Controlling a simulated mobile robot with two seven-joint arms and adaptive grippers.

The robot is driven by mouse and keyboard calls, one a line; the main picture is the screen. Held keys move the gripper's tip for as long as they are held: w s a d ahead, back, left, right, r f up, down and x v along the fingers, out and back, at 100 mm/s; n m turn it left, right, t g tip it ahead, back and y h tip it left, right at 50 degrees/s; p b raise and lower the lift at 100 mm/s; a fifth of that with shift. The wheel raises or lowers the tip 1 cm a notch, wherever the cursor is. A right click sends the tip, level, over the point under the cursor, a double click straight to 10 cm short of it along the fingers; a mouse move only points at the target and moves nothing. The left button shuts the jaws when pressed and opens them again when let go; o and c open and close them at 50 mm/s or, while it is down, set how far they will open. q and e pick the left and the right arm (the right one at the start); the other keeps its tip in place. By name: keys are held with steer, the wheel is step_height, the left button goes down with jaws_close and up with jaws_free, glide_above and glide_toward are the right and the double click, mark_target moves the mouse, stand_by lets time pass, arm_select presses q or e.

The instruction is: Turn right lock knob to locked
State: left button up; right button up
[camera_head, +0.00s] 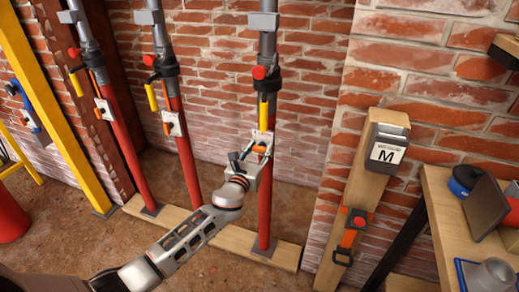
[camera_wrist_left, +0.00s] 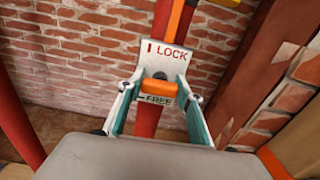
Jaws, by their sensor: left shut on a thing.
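The right prop, a red post (camera_head: 265,205) with a grey upper tube, stands against the brick wall. Its white lock plate (camera_wrist_left: 165,55) reads LOCK at the top and FREE at the bottom in the left wrist view. The orange lock knob (camera_wrist_left: 158,88) lies about crosswise on the plate, just above FREE. My left gripper (camera_head: 256,152) is at this plate, its fingers on either side of the knob and shut on it; the wrist view shows the gripper (camera_wrist_left: 158,86) too. The knob also shows in the head view (camera_head: 259,149). My right gripper is out of view.
Two similar props, a middle one (camera_head: 187,155) and a left one (camera_head: 125,160), stand on the wooden sill board (camera_head: 215,231). A wooden post with a grey box (camera_head: 388,140) and a workbench (camera_head: 445,212) are at the right. A yellow post (camera_head: 60,120) is at the left.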

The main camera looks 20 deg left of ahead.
arm_select(q)
steer(key=n, duration=0.4)
steer(key=shift+f, duration=0.1)
steer(key=n, duration=0.4)
steer(key=shift+n, duration=0.4)
steer(key=n, duration=0.6)
steer(key=shift+n, duration=1.5)
steer(key=shift+f, duration=0.1)
steer(key=o, duration=1.1)
steer(key=shift+a, duration=0.1)
